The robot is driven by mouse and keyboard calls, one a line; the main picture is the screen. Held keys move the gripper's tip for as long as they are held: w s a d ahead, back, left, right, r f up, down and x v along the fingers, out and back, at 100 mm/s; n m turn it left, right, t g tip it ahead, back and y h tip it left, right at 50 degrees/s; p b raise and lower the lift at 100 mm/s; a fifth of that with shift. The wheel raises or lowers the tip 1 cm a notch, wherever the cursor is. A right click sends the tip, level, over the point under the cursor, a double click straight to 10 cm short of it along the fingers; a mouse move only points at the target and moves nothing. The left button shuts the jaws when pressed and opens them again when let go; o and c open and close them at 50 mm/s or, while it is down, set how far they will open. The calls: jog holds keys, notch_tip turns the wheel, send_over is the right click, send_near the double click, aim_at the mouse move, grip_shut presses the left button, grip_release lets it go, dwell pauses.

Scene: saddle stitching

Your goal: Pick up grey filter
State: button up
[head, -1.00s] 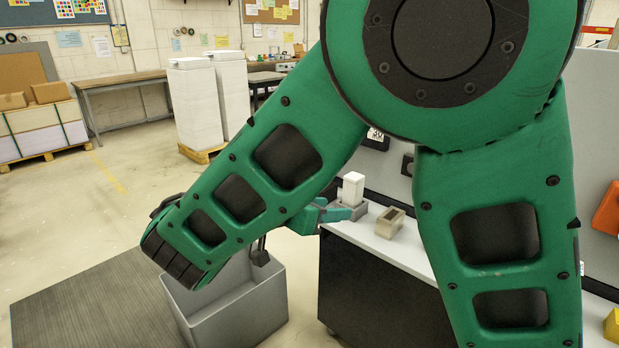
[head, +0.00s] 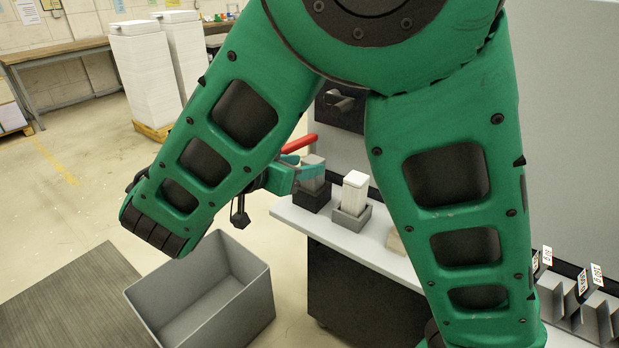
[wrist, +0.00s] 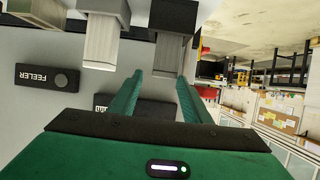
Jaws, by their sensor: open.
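The grey filter appears to be the upright grey block (head: 313,160) in a black holder (head: 311,196) at the table's left end. In the wrist view the grey block (wrist: 167,52) hangs upside down from its dark holder (wrist: 174,15), just beyond the fingertips. My gripper (head: 314,172) is open and level with the block; one teal finger crosses in front of it in the head view. In the wrist view my gripper (wrist: 160,80) has the block's end in line with its gap. Whether the fingers flank or touch it, I cannot tell.
A white stack (head: 355,187) in a grey holder (head: 351,217) stands close to the right. A tan piece (head: 396,242) is partly hidden by my arm. A red bar (head: 299,144) is behind. A grey bin (head: 205,290) stands on the floor. A "FEELER" label (wrist: 47,78) shows.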

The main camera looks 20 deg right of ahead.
aim_at(313, 185)
jog(key=shift+w+d+f, duration=0.4)
jog(key=shift+w+f, duration=0.1)
jog(key=shift+w, duration=0.15)
jog(key=shift+x, duration=2.55)
jog(key=shift+w+a+f, duration=0.1)
jog(key=shift+a+f, duration=0.05)
jog(key=shift+c, duration=0.6)
jog(key=c, duration=0.7)
